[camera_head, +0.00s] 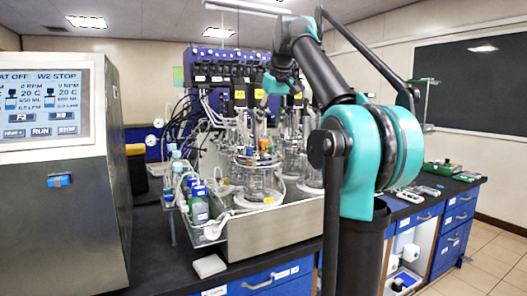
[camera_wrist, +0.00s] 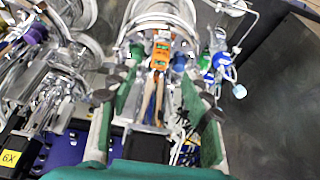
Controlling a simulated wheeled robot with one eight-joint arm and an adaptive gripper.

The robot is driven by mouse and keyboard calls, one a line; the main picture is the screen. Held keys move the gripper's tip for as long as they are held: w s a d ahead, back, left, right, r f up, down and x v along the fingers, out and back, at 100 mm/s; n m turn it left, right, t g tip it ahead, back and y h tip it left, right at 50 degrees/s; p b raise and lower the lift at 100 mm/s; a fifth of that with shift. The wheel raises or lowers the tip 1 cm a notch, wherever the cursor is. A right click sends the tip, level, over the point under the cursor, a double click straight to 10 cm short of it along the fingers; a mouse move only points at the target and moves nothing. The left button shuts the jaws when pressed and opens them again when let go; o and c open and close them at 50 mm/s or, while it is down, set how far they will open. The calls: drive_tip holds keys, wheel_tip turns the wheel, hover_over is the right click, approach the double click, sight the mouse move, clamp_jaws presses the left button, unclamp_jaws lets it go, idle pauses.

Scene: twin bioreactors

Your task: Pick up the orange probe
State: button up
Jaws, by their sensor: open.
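The orange probe (camera_wrist: 160,54) shows in the wrist view as an orange top on the head of a glass bioreactor vessel. In the head view a small orange part (camera_head: 264,144) shows on the near vessel (camera_head: 258,182), among tubes and metal rods. My gripper (camera_wrist: 160,78) is open, with a green-padded finger on each side of the picture. The orange probe lies in line with the gap between the fingers, toward their far ends. I cannot tell how far below the tips it is, and no contact shows. In the head view my gripper is small and partly lost against the equipment.
A second vessel (camera_head: 291,155) stands close behind the near one. Blue- and green-capped bottles (camera_head: 199,205) stand in a tray at the left. A control unit with a screen (camera_head: 42,101) fills the far left. Tubes and cables crowd the vessel heads.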

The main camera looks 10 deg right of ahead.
sight(265, 141)
drive_tip(key=x, duration=0.9)
drive_tip(key=shift+w+a+f, duration=0.15)
drive_tip(key=shift+w+f, duration=0.05)
drive_tip(key=shift+f, duration=0.15)
clamp_jaws()
